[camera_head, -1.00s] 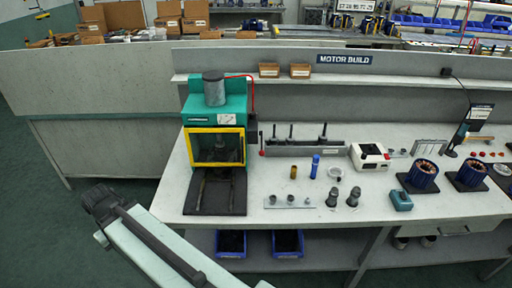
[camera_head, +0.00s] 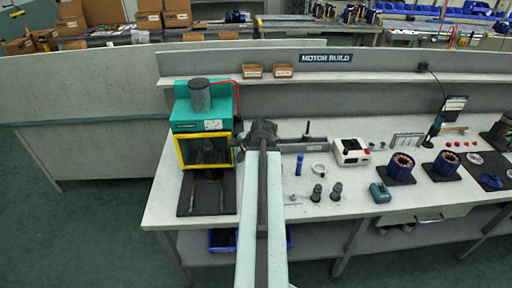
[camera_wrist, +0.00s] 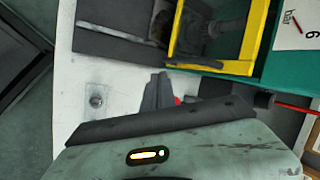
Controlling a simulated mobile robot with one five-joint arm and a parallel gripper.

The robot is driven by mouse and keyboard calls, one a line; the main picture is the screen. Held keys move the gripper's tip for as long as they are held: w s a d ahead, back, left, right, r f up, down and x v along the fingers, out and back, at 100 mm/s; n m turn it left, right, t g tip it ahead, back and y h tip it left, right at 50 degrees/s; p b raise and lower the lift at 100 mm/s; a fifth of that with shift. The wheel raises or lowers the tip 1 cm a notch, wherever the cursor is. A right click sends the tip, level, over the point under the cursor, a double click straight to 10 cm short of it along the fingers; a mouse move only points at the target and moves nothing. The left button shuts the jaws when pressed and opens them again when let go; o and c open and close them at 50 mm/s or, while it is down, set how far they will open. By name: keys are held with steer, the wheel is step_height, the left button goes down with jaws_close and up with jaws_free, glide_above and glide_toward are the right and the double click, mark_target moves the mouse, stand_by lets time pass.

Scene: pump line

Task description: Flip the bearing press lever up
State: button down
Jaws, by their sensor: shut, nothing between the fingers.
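The bearing press (camera_head: 203,112) is a green machine with a yellow frame and a grey cylinder on top, at the left end of the bench. Its green body and yellow frame (camera_wrist: 235,68) fill the upper right of the wrist view. My gripper (camera_head: 262,128) is just right of the press, shut and empty. In the wrist view its dark fingertips (camera_wrist: 159,88) are close together. A small red knob (camera_wrist: 178,100), apparently the lever's end, shows right beside them, mostly hidden. I cannot tell whether they touch. In the head view my arm covers the lever area.
A grey rail with a peg (camera_head: 306,138) runs right of my arm. A blue bottle (camera_head: 301,165), dark fittings (camera_head: 335,192), a white box (camera_head: 350,152) and motor stators (camera_head: 400,166) stand farther right.

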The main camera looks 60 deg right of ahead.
steer(key=s+d+r+m+h, duration=0.1)
steer(key=s+d+m, duration=0.3)
steer(key=s+d, duration=0.4)
steer(key=shift+s+r+m+h+p, duration=0.4)
steer(key=shift+s+r, duration=0.25)
steer(key=shift+r, duration=0.25)
steer(key=shift+d, duration=0.1)
steer(key=b+x, duration=0.9)
steer(key=x, duration=0.2)
steer(key=shift+w+a+r+p, duration=0.45)
steer(key=shift+a+r+p, duration=0.3)
steer(key=shift+a, duration=0.1)
steer(key=shift+w+a+r+p, duration=0.5)
steer(key=shift+a+r+p, duration=0.15)
steer(key=shift+a+r, duration=0.15)
